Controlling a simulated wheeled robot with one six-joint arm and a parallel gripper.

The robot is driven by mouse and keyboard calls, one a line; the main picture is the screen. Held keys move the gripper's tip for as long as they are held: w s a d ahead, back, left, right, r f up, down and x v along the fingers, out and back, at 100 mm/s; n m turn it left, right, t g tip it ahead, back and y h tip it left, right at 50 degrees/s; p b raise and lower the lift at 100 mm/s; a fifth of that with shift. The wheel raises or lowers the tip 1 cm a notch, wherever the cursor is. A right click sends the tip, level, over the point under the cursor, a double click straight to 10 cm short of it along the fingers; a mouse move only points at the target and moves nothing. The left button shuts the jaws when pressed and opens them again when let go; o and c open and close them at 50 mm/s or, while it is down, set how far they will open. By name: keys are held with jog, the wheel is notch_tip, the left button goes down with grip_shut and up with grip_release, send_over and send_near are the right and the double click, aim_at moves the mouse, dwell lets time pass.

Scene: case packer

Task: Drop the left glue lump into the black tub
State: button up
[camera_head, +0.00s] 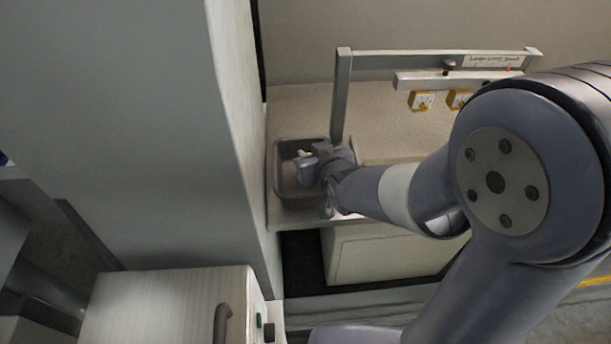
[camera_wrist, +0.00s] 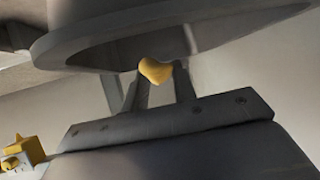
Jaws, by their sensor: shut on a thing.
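The black tub (camera_head: 283,180) stands on the counter, left of the upright post, in the head view. My gripper (camera_head: 308,164) is over the tub's opening there. In the wrist view, my gripper (camera_wrist: 160,82) is shut on a small yellow glue lump (camera_wrist: 155,71), held at the fingertips. A dark curved rim, which looks like the tub's (camera_wrist: 60,45), crosses the top of the wrist view beyond the fingers. The lump shows in front of it, and I cannot tell its height over the tub. The tub floor is partly hidden by my gripper.
A grey post (camera_head: 341,95) rises close to the right of the tub and carries a rail (camera_head: 420,63). Yellow blocks (camera_head: 422,101) hang under the rail's lower bar. A tall pale cabinet wall (camera_head: 130,130) stands on the left. The counter (camera_head: 300,105) behind the tub is clear.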

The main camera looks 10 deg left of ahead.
jog(key=o, duration=1)
jog(key=v, duration=1.1)
jog(key=shift+w+f, duration=0.1)
jog(key=shift+w, duration=0.05)
jog(key=x, duration=1)
jog(key=shift+w+a+f, duration=0.15)
jog(key=shift+w+a, duration=0.05)
jog(key=shift+w, duration=0.05)
jog(key=shift+r+p, duration=0.4)
jog(key=shift+r, duration=0.2)
